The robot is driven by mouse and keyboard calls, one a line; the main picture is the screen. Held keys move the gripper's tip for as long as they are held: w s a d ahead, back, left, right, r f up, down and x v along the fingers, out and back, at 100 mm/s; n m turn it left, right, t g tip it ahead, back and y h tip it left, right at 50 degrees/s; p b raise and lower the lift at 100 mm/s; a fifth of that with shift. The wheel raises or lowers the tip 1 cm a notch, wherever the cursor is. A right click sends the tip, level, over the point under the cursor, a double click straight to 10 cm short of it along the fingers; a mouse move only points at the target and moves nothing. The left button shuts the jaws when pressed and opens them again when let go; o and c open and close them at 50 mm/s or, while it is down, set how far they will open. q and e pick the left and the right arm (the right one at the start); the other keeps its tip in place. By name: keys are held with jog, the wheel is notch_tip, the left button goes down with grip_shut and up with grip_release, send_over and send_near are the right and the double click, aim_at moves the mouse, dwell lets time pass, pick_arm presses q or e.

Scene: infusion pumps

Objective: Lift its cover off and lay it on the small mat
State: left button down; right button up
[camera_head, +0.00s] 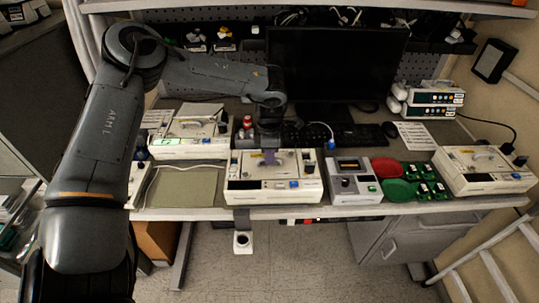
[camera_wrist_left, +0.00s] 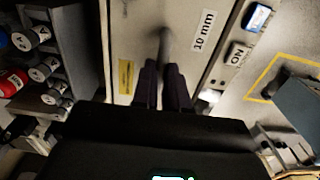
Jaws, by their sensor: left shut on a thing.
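A white infusion pump (camera_head: 240,187) sits at the front middle of the bench, with its pale cover (camera_head: 304,165) on top. My left gripper (camera_head: 269,158) comes down over the middle of this cover and is shut on its handle. In the left wrist view the dark fingers (camera_wrist_left: 163,88) close around the grey handle (camera_wrist_left: 165,45) of the cover (camera_wrist_left: 142,22). The cover appears to be seated on the pump; a small gap cannot be ruled out. The small grey-green mat (camera_head: 181,188) lies flat and bare to the left of the pump. My right gripper is not in view.
Another pump (camera_head: 190,148) stands behind the mat, and one more (camera_head: 482,180) at the far right. A grey device (camera_head: 354,188), a red dish (camera_head: 388,167) and a green dish (camera_head: 398,190) are right of the middle pump. A monitor (camera_head: 335,65) stands behind.

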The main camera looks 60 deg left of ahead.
pick_arm(q)
jog(key=shift+r, duration=0.15)
jog(key=shift+r+p, duration=2.65)
jog(key=shift+r, duration=0.75)
